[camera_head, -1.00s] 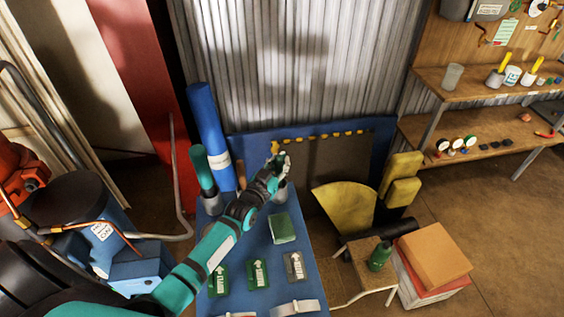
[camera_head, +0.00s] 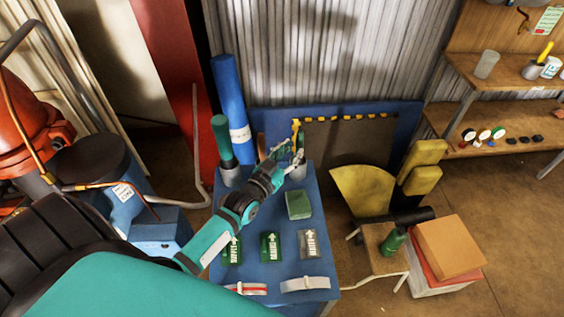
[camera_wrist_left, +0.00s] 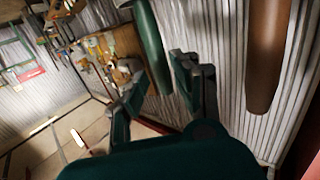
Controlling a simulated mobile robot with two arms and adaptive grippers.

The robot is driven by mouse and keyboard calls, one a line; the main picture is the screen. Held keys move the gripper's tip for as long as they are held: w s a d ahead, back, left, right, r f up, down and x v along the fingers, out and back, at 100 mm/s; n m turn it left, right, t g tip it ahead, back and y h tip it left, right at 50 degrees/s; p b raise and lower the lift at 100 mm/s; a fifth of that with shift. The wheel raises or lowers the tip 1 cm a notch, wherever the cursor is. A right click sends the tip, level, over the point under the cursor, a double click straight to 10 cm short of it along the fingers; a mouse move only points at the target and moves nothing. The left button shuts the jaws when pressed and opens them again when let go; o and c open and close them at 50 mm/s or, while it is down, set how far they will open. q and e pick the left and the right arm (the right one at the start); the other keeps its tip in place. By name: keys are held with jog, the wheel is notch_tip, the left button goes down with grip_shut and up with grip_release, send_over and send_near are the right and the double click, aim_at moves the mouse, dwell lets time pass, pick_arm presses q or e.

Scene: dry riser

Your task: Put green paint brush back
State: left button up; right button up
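My left gripper (camera_head: 292,155) is over the back of the blue table, by a grey cup (camera_head: 297,172). In the left wrist view its two fingers (camera_wrist_left: 160,88) stand apart. A dark green rounded handle (camera_wrist_left: 152,45) shows in the gap between them, seemingly beyond the fingers; I cannot tell whether it touches them. A brown handle (camera_wrist_left: 268,50) hangs to its right. In the head view a thick dark green handle (camera_head: 221,138) stands in another grey cup (camera_head: 230,174) at the table's back left. Brush bristles are not clear. My right gripper is not in view.
The blue table (camera_head: 270,212) carries a green block (camera_head: 299,205) and several labelled cards (camera_head: 270,246). A blue roll (camera_head: 231,105) stands behind it. A stool (camera_head: 376,246) with a green bottle (camera_head: 393,241) and stacked boxes (camera_head: 450,250) are on the right.

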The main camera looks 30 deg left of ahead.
pick_arm(q)
jog(key=s, duration=0.5)
jog(key=shift+a+r, duration=0.1)
jog(key=shift+r, duration=0.05)
dwell(0.3)
